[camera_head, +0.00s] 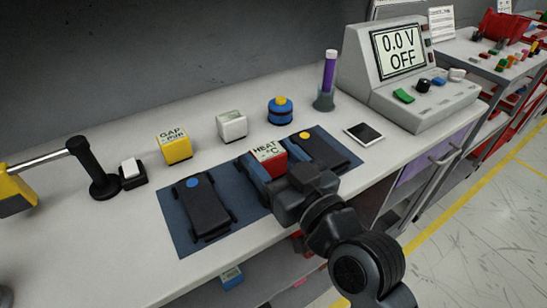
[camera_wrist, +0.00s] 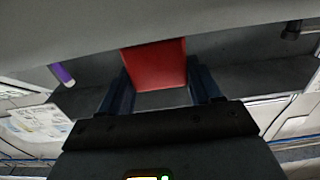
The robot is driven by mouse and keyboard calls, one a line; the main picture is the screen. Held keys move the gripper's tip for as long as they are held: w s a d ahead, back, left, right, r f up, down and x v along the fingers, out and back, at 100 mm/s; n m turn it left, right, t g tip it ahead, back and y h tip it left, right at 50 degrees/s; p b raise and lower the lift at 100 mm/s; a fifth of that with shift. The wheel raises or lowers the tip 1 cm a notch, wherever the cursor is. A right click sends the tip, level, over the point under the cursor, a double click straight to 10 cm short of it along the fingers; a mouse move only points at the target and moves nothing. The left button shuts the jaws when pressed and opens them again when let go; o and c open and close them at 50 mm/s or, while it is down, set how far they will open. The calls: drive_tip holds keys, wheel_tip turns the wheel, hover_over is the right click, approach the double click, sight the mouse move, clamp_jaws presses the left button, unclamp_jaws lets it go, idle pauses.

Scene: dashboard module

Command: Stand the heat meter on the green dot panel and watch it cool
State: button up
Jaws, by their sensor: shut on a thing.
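The heat meter (camera_head: 268,151) is a small red box with a pale top face reading "HEAT" and "°C"; its number is too small to read. My gripper (camera_head: 268,162) is shut on it over the middle of a dark blue mat. In the wrist view, the red meter (camera_wrist: 155,64) sits between my two dark blue fingers (camera_wrist: 158,85). No green dot shows; my gripper and wrist cover the mat's middle. A dark panel with a blue dot (camera_head: 204,210) lies at left and one with an orange dot (camera_head: 318,153) at right. I cannot tell whether the meter touches anything below.
Behind the mat stand a yellow GAP meter (camera_head: 174,146), a white box (camera_head: 231,125), a blue-and-yellow knob (camera_head: 281,109) and a purple stick in a holder (camera_head: 329,80). A console reading "0.0 V OFF" (camera_head: 405,75) and a dark tablet (camera_head: 363,134) are at right.

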drive_tip(key=shift+f, duration=0.1)
drive_tip(key=o, duration=1.2)
drive_tip(key=shift+o, duration=0.2)
drive_tip(key=shift+r, duration=0.2)
drive_tip(key=b+v, duration=0.2)
drive_tip(key=v, duration=1)
drive_tip(key=shift+d+f, duration=0.1)
drive_tip(key=shift+f, duration=0.05)
